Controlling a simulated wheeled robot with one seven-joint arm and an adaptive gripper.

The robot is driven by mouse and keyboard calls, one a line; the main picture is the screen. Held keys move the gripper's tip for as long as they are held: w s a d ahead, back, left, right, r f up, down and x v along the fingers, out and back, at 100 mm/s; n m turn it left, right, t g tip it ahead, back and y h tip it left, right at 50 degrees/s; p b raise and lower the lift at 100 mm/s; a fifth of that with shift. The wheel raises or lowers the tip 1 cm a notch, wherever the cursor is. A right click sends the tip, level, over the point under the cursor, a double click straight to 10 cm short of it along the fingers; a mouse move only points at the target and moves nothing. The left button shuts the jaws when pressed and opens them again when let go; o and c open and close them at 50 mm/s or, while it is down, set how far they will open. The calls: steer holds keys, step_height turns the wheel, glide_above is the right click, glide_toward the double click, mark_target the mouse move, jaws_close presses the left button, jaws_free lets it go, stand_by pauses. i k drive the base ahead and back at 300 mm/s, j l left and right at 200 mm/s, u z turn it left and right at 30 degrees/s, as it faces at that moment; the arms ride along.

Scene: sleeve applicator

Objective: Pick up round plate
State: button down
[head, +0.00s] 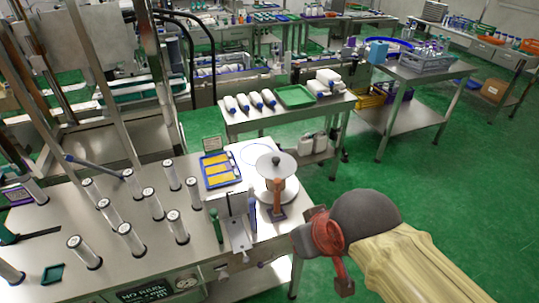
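I take the grey disc to be the round plate.
A blue tray with yellow items (219,170) and several white-topped cylinders (152,204) stand farther left. Green floor (420,200) is clear at right.

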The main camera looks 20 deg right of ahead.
mark_target(271, 166)
steer(key=i+j+z, duration=0.1)
steer(key=i+z, duration=0.25)
steer(key=i+j+z, duration=0.1)
steer(key=z, duration=0.3)
steer(key=i+j+z, duration=0.2)
steer(key=z, duration=0.15)
